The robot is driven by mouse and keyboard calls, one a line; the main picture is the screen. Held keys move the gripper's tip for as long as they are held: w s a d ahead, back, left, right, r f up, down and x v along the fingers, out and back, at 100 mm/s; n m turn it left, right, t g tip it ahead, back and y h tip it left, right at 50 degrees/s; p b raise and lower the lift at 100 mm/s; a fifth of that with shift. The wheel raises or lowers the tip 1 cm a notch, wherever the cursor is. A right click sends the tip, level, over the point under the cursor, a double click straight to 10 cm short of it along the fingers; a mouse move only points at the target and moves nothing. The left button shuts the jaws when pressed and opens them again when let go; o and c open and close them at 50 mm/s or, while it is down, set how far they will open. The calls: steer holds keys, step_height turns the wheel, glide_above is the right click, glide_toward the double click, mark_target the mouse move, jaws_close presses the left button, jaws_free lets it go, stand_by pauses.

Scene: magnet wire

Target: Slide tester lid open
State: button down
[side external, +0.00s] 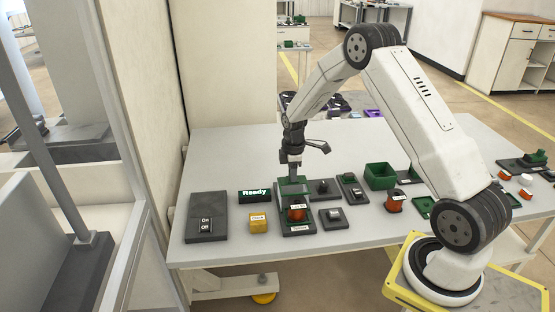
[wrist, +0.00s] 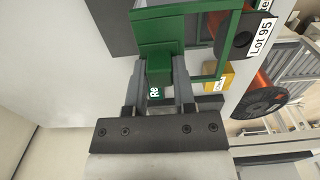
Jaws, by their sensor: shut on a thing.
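The tester (side external: 298,229) stands on the table with a dark base and a small label on its front. Its lid (wrist: 235,47) is a green frame with a see-through panel; in the side view its green edge (side external: 292,187) shows at the back of the tester. My gripper (side external: 293,178) points down at the lid. In the wrist view, my gripper (wrist: 157,82) is shut on the lid's green handle (wrist: 158,32), one finger on each side. A copper-orange spool (side external: 297,215) labelled Lot 95 sits at the tester's front. How far the lid has slid is hard to tell.
A green-lit "Ready" sign (side external: 254,196) and a yellow block (side external: 259,223) stand left of the tester, with an On/Off panel (side external: 207,217) beyond. Dark fixtures (side external: 332,218) and a green bin (side external: 380,175) stand to the right. A wall borders the table's left.

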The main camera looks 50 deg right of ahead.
steer(key=shift+w+d, duration=1.95)
steer(key=c, duration=0.5)
jaws_free()
steer(key=shift+r, duration=0.1)
steer(key=shift+r, duration=3.2)
steer(key=shift+a, duration=0.1)
